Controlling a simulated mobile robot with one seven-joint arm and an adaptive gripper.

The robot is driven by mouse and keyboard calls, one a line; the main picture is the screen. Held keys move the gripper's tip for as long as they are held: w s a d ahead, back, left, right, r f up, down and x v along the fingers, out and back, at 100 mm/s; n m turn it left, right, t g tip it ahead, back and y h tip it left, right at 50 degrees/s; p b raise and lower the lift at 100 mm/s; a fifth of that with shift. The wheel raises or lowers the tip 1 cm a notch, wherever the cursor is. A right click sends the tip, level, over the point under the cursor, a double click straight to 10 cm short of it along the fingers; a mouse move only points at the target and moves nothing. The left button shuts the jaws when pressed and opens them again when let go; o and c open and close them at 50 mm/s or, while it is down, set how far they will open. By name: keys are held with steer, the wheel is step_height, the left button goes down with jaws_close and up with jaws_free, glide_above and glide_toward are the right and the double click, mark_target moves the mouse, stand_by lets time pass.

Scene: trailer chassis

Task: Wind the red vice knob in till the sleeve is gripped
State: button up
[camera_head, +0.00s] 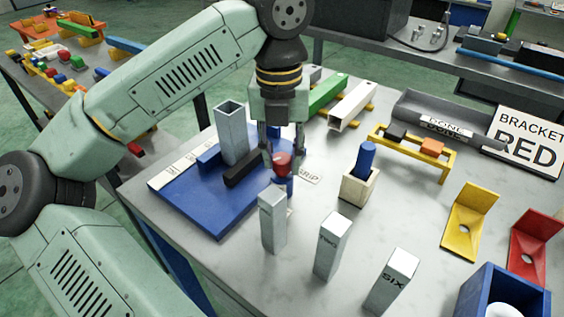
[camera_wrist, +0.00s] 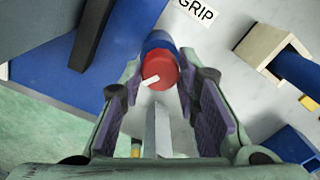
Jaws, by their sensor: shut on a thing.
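The red vice knob (camera_head: 281,161) sits at the near right of the blue vice base (camera_head: 205,205). In the wrist view the knob (camera_wrist: 160,72), with a white mark on its face, lies between my fingertips on a blue shaft end. My gripper (camera_head: 282,148) points down and is shut on the knob. The grey square sleeve (camera_head: 232,130) stands upright in the vice, between a blue block (camera_head: 208,157) and the dark jaw bar (camera_head: 246,168). The dark bar also shows in the wrist view (camera_wrist: 92,45). Whether the bar touches the sleeve I cannot tell.
Grey upright blocks (camera_head: 272,222), (camera_head: 332,246) and (camera_head: 392,281) stand close in front of the vice. A wooden holder with a blue peg (camera_head: 366,156) is to the right. Yellow (camera_head: 470,215) and red (camera_head: 530,243) brackets lie further right. A "GRIP" label (camera_wrist: 197,11) lies beside the knob.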

steer(key=m+b, duration=0.2)
steer(key=m, duration=0.3)
steer(key=shift+f+m, duration=0.1)
steer(key=shift+m, duration=0.2)
steer(key=m, duration=0.5)
steer(key=shift+b, duration=0.3)
steer(key=m, duration=0.6)
steer(key=shift+m+p, duration=0.3)
steer(key=shift+m, duration=0.1)
steer(key=m, duration=0.5)
steer(key=shift+w+m+p, duration=0.1)
steer(key=shift+m+p, duration=0.2)
steer(key=shift+p, duration=0.05)
steer(key=o, duration=1.2)
steer(key=shift+c, duration=0.2)
